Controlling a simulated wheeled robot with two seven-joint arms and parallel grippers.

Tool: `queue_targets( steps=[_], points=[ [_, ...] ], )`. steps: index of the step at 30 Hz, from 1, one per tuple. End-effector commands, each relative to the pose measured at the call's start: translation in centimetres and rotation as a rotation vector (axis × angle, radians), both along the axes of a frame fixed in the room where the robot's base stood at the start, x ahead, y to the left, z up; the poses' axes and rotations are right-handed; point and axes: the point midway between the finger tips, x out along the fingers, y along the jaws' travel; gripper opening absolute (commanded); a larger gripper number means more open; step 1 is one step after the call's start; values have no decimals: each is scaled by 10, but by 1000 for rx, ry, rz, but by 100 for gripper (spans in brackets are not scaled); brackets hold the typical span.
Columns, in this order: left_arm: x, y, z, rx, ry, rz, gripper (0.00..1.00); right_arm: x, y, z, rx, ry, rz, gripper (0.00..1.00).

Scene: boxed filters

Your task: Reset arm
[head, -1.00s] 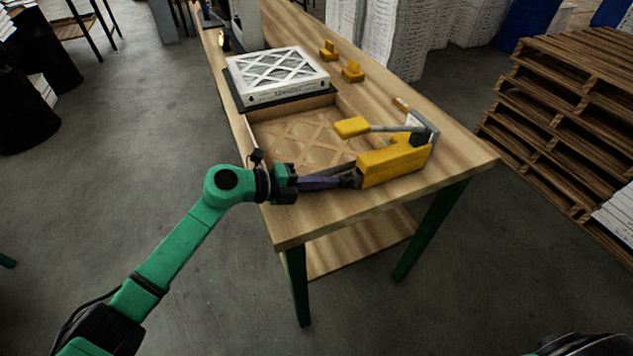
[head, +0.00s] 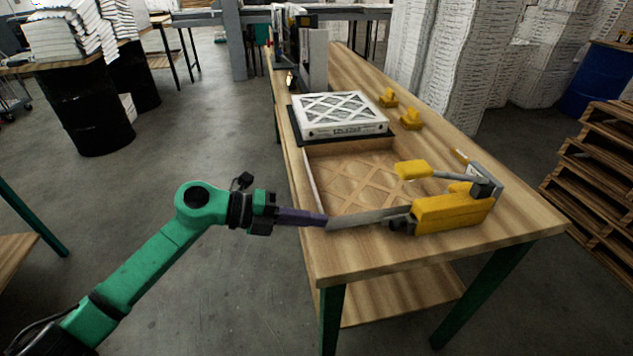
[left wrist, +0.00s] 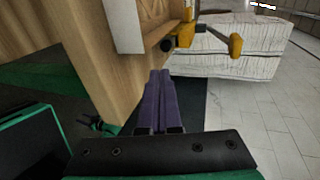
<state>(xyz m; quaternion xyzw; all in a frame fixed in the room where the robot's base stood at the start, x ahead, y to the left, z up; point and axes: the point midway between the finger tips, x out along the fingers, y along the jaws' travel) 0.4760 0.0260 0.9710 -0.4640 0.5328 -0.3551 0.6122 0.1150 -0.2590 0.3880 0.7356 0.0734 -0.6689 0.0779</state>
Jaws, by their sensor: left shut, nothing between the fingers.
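My left gripper (head: 325,221) comes in from the left in the head view, at the near left edge of the wooden table (head: 430,262). Its purple fingers are together with nothing held; they also show in the left wrist view (left wrist: 165,78). The fingertips end close to the end of a grey bar on the yellow clamp tool (head: 455,210); I cannot tell whether they touch. My right gripper is not in view.
A shallow cardboard tray (head: 313,185) lies on the table, with a white boxed filter (head: 340,114) behind it. Small yellow blocks (head: 411,119) sit at the right. Wooden pallets (head: 600,165) stand right of the table. Floor at the left is open.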

Motion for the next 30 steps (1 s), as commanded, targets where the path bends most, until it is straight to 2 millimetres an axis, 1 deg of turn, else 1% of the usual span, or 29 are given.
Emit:
queue_targets(
  steps=[3, 5, 6, 8, 9, 10, 11, 12, 13, 14, 15, 17, 18, 19, 20, 21, 23, 24, 26, 27, 29, 30],
  points=[
    [1, -3, 3, -24, -3, 10, 0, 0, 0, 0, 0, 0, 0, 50],
    [3, -11, 14, -98, -11, 46, 0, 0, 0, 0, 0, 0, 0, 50],
    [6, -17, 27, -182, -16, 94, 0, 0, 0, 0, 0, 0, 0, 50],
    [16, -19, 52, -351, -10, 212, 0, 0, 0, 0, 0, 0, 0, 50],
    [26, -13, 68, -478, 12, 322, 0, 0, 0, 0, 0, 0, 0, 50],
    [35, -2, 78, -573, 38, 421, 0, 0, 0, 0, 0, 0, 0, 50],
    [44, 12, 83, -662, 75, 530, 0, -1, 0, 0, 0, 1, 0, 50],
    [55, 37, 84, -762, 135, 683, 0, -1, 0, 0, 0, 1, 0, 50],
    [62, 58, 77, -824, 192, 803, 0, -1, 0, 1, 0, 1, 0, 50],
    [66, 79, 66, -873, 256, 926, 0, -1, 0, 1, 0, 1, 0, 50],
    [68, 108, 44, -918, 356, 1092, 0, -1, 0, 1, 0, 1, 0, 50],
    [59, 146, 1, -944, 518, 1326, 0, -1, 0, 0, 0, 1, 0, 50],
    [48, 164, -27, -933, 619, 1457, 0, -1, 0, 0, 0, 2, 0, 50],
    [38, 175, -47, -919, 693, 1541, 0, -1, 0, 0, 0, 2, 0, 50],
    [27, 183, -65, -897, 760, 1616, 0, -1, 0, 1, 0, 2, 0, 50],
    [11, 192, -87, -865, 846, 1700, 0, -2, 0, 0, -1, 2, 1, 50],
    [-13, 200, -114, -811, 958, 1802, 0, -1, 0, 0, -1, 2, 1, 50],
    [-28, 203, -130, -774, 1027, 1859, 0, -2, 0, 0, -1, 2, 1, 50],
    [-52, 206, -149, -713, 1122, 1930, 0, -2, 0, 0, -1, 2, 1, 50],
    [-68, 208, -160, -673, 1181, 1970, 0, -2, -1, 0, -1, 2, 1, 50],
    [-91, 208, -174, -609, 1266, 2023, 0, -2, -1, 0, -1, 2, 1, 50],
    [-106, 208, -182, -566, 1321, 2054, 0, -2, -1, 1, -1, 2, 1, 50]
  ],
)
